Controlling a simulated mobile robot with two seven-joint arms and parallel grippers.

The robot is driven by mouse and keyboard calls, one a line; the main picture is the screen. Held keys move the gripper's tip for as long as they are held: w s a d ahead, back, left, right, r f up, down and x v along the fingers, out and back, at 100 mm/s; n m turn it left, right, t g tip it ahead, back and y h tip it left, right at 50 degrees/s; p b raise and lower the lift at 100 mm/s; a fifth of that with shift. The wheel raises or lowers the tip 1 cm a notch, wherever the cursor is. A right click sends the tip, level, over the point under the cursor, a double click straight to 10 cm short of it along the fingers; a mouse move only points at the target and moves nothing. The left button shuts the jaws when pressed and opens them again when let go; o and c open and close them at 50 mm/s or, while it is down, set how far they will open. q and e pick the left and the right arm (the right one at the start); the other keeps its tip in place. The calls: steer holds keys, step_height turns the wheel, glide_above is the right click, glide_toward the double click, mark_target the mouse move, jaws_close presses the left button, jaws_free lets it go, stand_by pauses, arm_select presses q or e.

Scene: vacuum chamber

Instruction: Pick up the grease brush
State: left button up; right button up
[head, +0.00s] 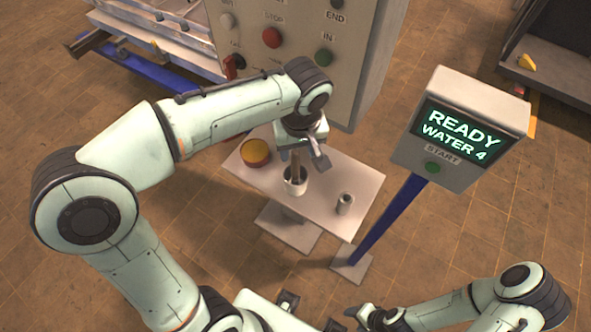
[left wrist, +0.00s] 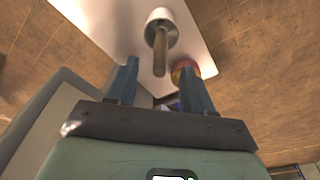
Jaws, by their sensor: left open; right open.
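The grease brush stands in a small white cup (head: 295,187) on the small table, its brown handle (head: 296,165) pointing up. In the left wrist view the handle (left wrist: 160,52) rises from the cup (left wrist: 162,18), and the bristles are hidden inside. My left gripper (head: 307,152) is open just above the cup. In the left wrist view its two fingers (left wrist: 160,78) are spread, with the handle lying between their lines and no finger seen touching it. My right gripper (head: 345,317) is open and empty at the bottom of the head view, away from the table.
The white table (head: 355,178) also bears a yellow and red tin (head: 255,152), left of the cup, and a small metal cylinder (head: 344,203), right of it. A control panel (head: 300,45) stands behind. A "READY WATER 4" display box (head: 460,130) on a blue post stands at right.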

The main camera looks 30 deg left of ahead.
mark_target(296, 152)
arm_select(q)
steer(key=shift+w+a+f, duration=0.1)
steer(key=shift+w+f, duration=0.1)
steer(key=shift+f, duration=0.4)
steer(key=f, duration=0.3)
steer(key=w+a+f, duration=0.1)
steer(key=shift+a+f, duration=0.1)
steer(key=shift+f, duration=0.2)
jaws_close()
